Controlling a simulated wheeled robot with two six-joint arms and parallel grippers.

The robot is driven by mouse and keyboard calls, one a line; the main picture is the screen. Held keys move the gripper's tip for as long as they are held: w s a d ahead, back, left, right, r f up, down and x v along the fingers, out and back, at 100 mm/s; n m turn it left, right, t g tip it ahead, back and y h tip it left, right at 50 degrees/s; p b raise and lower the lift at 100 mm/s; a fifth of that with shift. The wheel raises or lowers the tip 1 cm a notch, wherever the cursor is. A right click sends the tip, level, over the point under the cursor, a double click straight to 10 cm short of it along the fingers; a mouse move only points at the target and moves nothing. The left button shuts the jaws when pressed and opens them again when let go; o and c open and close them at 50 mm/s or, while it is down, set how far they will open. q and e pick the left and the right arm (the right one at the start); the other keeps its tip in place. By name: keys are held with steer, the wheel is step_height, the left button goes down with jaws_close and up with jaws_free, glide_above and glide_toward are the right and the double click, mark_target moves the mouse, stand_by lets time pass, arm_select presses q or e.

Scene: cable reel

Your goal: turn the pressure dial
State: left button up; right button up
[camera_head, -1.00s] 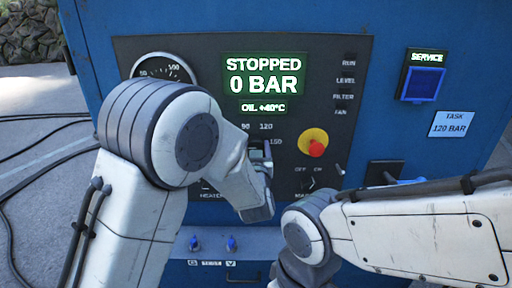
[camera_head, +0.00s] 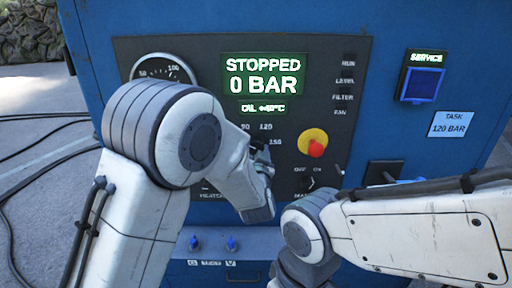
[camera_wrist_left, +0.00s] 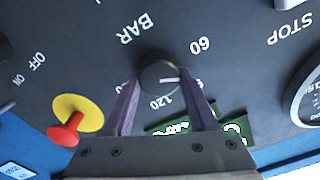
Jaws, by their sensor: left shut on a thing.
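The pressure dial (camera_wrist_left: 160,74) is a dark round knob on the black control panel, with 60, 120 and BAR printed around it in the left wrist view. A pale mark shows on its face. My left gripper (camera_wrist_left: 163,84) is shut on the knob, one finger on each side. In the head view my left gripper (camera_head: 262,158) is at the panel beside the 120 and 150 labels, and the wrist hides most of the dial. My right arm (camera_head: 400,232) comes in from the right; its gripper is out of view.
The display (camera_head: 264,82) reads STOPPED, 0 BAR. A red button on a yellow base (camera_head: 314,145) sits right of the dial. A task card (camera_head: 451,124) reads 120 BAR. A gauge (camera_head: 163,68) is at upper left, and blue valves (camera_head: 231,243) are below the panel.

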arm_select(q)
steer(key=m+p, duration=0.1)
steer(key=m, duration=0.5)
steer(key=shift+d+m, duration=0.1)
steer(key=shift+m, duration=0.2)
steer(key=shift+f, duration=0.1)
stand_by(0.3)
steer(key=o, duration=1.4)
steer(key=shift+c, duration=0.2)
steer(key=shift+s, duration=0.15)
steer(key=shift+s, duration=0.3)
steer(key=s+b, duration=0.2)
steer(key=s, duration=0.7)
steer(key=shift+s, duration=0.35)
